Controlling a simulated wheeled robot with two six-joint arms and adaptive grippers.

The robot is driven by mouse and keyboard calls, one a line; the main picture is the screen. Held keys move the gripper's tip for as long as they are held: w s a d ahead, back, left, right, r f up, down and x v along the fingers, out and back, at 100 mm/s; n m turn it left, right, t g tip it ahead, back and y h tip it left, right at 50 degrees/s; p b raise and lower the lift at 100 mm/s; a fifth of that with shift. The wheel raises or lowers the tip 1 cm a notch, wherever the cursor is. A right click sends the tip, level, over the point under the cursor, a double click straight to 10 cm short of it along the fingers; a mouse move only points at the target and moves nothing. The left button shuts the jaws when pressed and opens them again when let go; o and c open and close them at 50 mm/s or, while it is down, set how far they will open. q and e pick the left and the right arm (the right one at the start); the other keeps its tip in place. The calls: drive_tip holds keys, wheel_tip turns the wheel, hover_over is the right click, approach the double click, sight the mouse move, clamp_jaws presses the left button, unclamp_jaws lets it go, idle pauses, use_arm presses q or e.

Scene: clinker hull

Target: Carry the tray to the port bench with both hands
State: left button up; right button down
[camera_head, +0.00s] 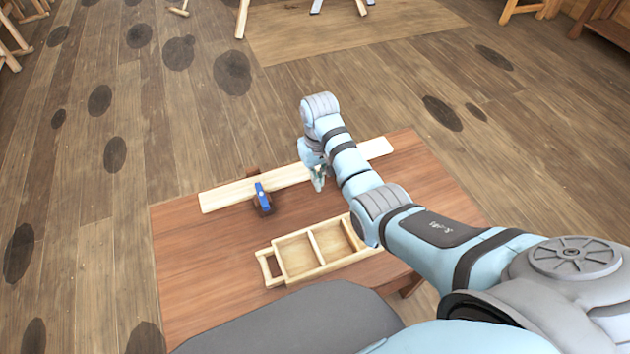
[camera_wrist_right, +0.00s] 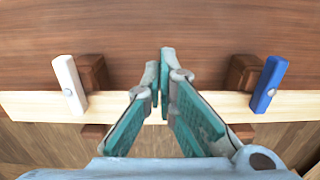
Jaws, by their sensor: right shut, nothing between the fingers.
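The tray (camera_head: 297,256) is a pale wooden open box with divided compartments and a handle opening at its left end. It sits on the near part of a reddish-brown bench top (camera_head: 190,280). The compartments I can see are empty, and my right arm hides its right end. My right gripper (camera_head: 319,184) is beyond the tray, over the pale plank, and apart from the tray. In the right wrist view its fingers (camera_wrist_right: 159,72) are together with nothing between them. My left gripper is not in view.
A pale plank (camera_head: 228,194) lies along the bench's far side. A blue lever (camera_head: 262,197) on a brown block is at it; the wrist view also shows a white lever (camera_wrist_right: 69,85). Plank floor with dark patches (camera_head: 232,74) surrounds the bench. Trestle legs (camera_head: 242,18) stand far back.

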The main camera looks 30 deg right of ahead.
drive_tip(key=f+b, duration=0.1)
drive_tip(key=f, duration=0.1)
drive_tip(key=f+b, duration=0.1)
drive_tip(key=f, duration=0.1)
drive_tip(key=s+f+b, duration=0.1)
drive_tip(key=f, duration=0.2)
drive_tip(key=shift+a+f, duration=0.1)
drive_tip(key=shift+a, duration=0.2)
drive_tip(key=shift+s+f+p, duration=0.1)
drive_tip(key=shift+f+p, duration=0.2)
drive_tip(key=shift+f, duration=0.2)
drive_tip(key=s, duration=0.1)
drive_tip(key=s+p, duration=0.2)
drive_tip(key=shift+r, duration=0.25)
drive_tip(key=shift+s, duration=0.35)
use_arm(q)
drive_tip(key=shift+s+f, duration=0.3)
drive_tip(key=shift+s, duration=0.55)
use_arm(e)
drive_tip(key=shift+w+f, duration=0.1)
